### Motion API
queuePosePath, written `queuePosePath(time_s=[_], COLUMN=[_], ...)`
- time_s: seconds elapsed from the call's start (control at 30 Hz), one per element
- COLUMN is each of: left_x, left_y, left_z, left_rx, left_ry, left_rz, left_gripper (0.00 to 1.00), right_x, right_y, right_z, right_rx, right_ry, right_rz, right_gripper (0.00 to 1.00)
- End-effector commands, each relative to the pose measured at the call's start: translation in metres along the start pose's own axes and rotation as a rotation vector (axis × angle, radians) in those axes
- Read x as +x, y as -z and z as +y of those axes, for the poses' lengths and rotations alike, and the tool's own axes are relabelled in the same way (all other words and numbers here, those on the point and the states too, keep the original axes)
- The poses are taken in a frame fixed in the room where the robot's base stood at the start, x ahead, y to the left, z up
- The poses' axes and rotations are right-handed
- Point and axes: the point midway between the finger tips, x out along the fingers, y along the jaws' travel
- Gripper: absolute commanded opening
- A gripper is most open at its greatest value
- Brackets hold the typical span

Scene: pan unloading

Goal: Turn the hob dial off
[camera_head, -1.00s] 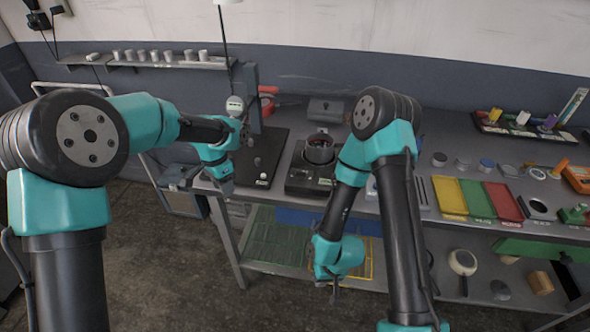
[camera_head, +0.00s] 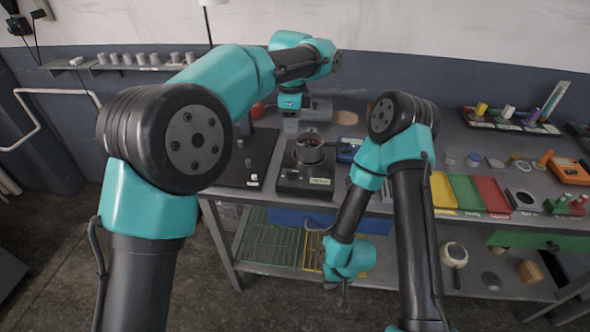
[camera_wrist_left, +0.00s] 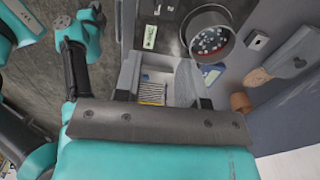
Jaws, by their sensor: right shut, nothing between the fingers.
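The dark hob (camera_head: 305,180) stands on the bench with a dark pan (camera_head: 310,150) on top. A pale label shows on the hob's front; I cannot make out the dial or its setting. My left gripper (camera_head: 291,124) is behind the pan, above the back of the bench. In the left wrist view its two grey fingers (camera_wrist_left: 160,62) are apart, with the pan (camera_wrist_left: 208,34), holding small pale and red pieces, beyond them. The hob (camera_wrist_left: 172,42) shows partly there too. My right gripper (camera_head: 345,292) hangs low in front of the bench, shut and empty, away from the hob.
A black board (camera_head: 245,165) lies left of the hob. A blue box (camera_head: 349,150) stands right of it. Yellow, green and red trays (camera_head: 466,192) lie further right. My right arm crosses in front of the bench.

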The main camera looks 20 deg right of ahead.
Motion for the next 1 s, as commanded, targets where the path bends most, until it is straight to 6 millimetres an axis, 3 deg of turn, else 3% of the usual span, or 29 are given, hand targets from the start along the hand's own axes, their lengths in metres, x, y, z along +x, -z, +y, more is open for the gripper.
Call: queuePosePath(time_s=[0.37, 1.0], left_x=[0.015, 0.120], left_y=[-0.001, -0.001], left_z=[0.000, 0.000], left_rx=[-0.002, -0.003], left_ry=[-0.002, -0.004], left_rz=[0.000, 0.000], left_gripper=[0.37, 0.37], right_x=[0.000, 0.000], right_y=[0.000, 0.000], right_z=[0.000, 0.000], right_rx=[0.000, 0.000], right_ry=[0.000, 0.000], right_rz=[0.000, 0.000], right_gripper=[0.00, 0.00])
